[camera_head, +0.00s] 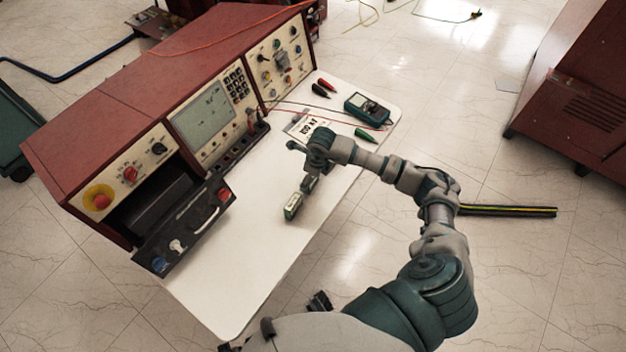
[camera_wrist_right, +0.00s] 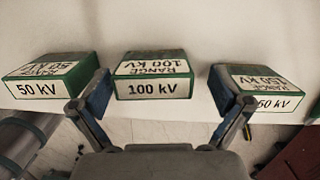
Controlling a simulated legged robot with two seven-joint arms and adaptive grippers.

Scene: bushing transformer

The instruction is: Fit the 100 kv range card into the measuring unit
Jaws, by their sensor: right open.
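The 100 kV range card (camera_wrist_right: 152,75), a green block with white labels, is centred in the right wrist view. My right gripper (camera_wrist_right: 160,97) is open, with one blue-padded finger to each side of this card and visible gaps between. The 50 kV card (camera_wrist_right: 48,80) is to its left and the 150 kV card (camera_wrist_right: 258,88) to its right. In the head view my right gripper (camera_head: 308,162) is over the white table and hides part of the card row; one green card (camera_head: 293,206) shows clear of it. The measuring unit (camera_head: 130,95) is a red console with a dark opening at its lower left.
A dark panel (camera_head: 185,232) with switches juts out in front of the opening. A multimeter (camera_head: 367,110), probes (camera_head: 365,135) and a white printed card (camera_head: 308,124) lie at the table's far end. The near part of the white table (camera_head: 235,285) is clear.

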